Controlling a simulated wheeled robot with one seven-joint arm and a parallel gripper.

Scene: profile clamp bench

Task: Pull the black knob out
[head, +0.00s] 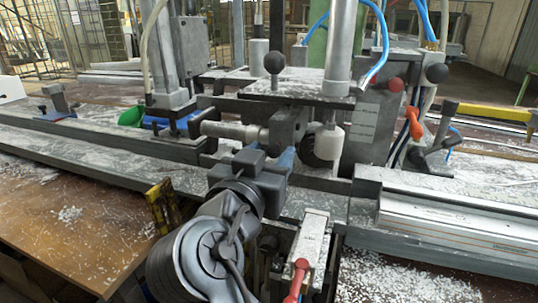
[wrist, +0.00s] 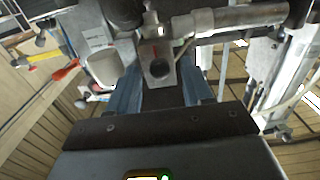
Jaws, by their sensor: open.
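A round black knob (head: 318,149) sits low on the clamp, between a grey block (head: 288,126) and a white cylinder (head: 327,139). Part of a dark round thing at the top edge of the wrist view (wrist: 122,10) appears to be the same knob, cut off by the frame. My gripper (head: 277,158) is in front of the clamp in the head view, just left of and below the knob. In the wrist view its two blue fingers (wrist: 162,92) are spread, with the grey block and its dark hole beyond them. Nothing is between the fingers; contact cannot be told.
A horizontal rod (head: 230,131) runs left of the block. Red handles (head: 414,122) and blue hoses (head: 380,50) are at right. Pale shavings lie on the bench.

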